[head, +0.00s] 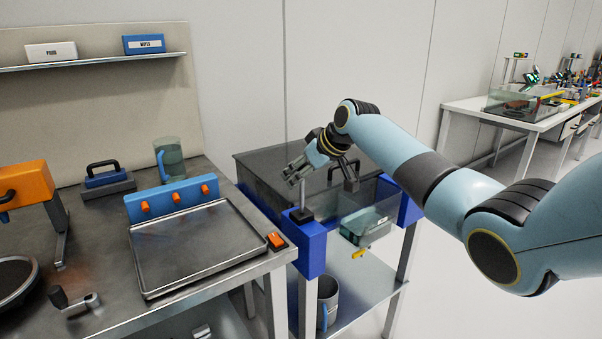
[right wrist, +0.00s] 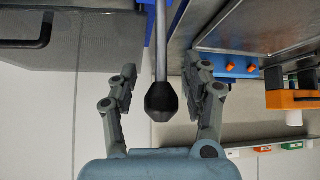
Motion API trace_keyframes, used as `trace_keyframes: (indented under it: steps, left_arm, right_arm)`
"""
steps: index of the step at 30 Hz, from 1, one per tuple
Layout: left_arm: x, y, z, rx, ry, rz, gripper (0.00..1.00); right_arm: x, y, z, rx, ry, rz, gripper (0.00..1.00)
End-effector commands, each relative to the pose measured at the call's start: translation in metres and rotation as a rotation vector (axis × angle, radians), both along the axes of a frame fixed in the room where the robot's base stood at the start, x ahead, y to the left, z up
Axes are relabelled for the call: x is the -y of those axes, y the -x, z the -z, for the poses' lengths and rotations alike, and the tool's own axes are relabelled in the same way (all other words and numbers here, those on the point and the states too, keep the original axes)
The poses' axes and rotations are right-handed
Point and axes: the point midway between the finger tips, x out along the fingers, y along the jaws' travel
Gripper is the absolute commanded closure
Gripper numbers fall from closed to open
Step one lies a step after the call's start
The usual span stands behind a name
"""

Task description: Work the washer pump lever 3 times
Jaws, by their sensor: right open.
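The washer pump lever (head: 302,195) is a thin grey rod standing up from a black foot on the blue front corner of the washer (head: 312,250). In the right wrist view the lever shows as a grey rod ending in a black knob (right wrist: 161,100). My right gripper (head: 293,175) is open at the lever's upper end. In the right wrist view its fingers (right wrist: 162,78) stand on either side of the rod and knob, with gaps on both sides. In the head view the knob cannot be made out. My left gripper is not in view.
The washer has a dark lid with a black handle (head: 345,177) and a clear tank (head: 365,222) with a yellow tap in front. A mug (head: 327,300) stands on the shelf below. The bench at left holds a metal tray (head: 190,248) with a blue, orange-knobbed panel.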

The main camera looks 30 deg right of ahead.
Motion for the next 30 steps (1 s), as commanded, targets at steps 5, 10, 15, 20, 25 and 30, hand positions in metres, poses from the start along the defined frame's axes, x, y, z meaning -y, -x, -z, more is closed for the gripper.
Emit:
trace_keyframes:
  steps: [5, 10, 15, 20, 25, 30]
  left_arm:
    - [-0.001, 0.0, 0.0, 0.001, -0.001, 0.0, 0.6]
    - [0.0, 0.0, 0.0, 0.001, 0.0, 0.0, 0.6]
    - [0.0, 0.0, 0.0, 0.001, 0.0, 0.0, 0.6]
    - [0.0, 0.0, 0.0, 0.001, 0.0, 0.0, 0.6]
    - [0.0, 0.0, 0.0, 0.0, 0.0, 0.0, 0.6]
    - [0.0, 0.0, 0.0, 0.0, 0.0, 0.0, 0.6]
  right_arm:
    - [0.0, 0.002, -0.001, -0.001, -0.001, 0.0, 0.51]
    - [0.004, 0.016, -0.016, 0.0, 0.001, -0.001, 0.51]
    - [0.011, 0.041, -0.045, 0.002, 0.004, -0.001, 0.51]
    - [0.016, 0.063, -0.069, 0.001, 0.004, -0.002, 0.51]
    - [0.019, 0.076, -0.084, -0.001, 0.002, 0.0, 0.51]
    - [0.02, 0.079, -0.088, -0.001, 0.0, 0.0, 0.51]
